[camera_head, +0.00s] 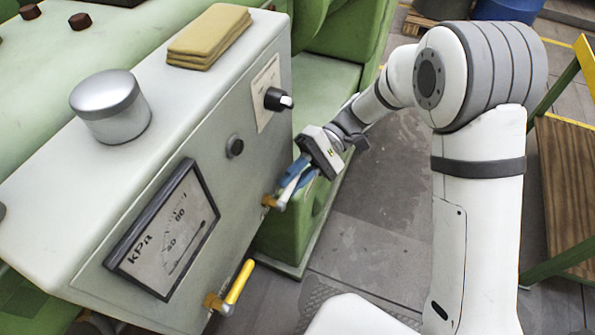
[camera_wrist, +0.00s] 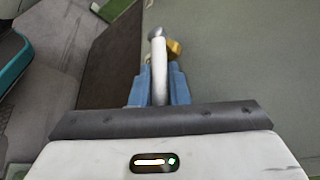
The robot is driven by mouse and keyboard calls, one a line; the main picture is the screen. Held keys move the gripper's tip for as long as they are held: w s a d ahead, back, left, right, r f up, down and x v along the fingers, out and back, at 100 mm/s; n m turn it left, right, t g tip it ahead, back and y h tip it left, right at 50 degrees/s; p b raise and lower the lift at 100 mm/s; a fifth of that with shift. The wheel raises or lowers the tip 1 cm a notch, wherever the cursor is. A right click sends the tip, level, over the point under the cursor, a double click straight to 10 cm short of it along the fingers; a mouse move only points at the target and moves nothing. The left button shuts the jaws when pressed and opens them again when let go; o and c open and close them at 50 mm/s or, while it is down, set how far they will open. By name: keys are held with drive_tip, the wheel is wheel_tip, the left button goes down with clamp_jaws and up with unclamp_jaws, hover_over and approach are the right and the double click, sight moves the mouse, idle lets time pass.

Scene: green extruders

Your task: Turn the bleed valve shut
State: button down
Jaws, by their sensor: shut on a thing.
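A valve with a white lever (camera_head: 286,194) and brass body sticks out of the front of the grey-green panel. My gripper (camera_head: 299,177) has its blue fingers shut on this lever, one on either side. In the wrist view the white lever (camera_wrist: 159,70) stands upright between the fingers, its rounded grey end beyond them and the brass body to its right. A second valve with a yellow lever (camera_head: 239,282) sits lower on the panel, slanting up to the right and apart from my gripper. I see no readable label naming either valve.
A kPa gauge (camera_head: 168,232), a dark button (camera_head: 235,146) and a black selector knob (camera_head: 277,99) are on the panel. A metal cup (camera_head: 110,108) and folded yellow cloths (camera_head: 209,37) rest on top. A green machine base stands close behind my gripper. Floor is open to the right.

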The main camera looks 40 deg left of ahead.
drive_tip(key=shift+s+f, duration=0.15)
drive_tip(key=shift+f, duration=0.05)
drive_tip(key=c, duration=1.7)
unclamp_jaws()
drive_tip(key=shift+s, duration=0.1)
drive_tip(key=shift+r, duration=0.1)
drive_tip(key=b+v, duration=0.1)
drive_tip(key=v, duration=0.7)
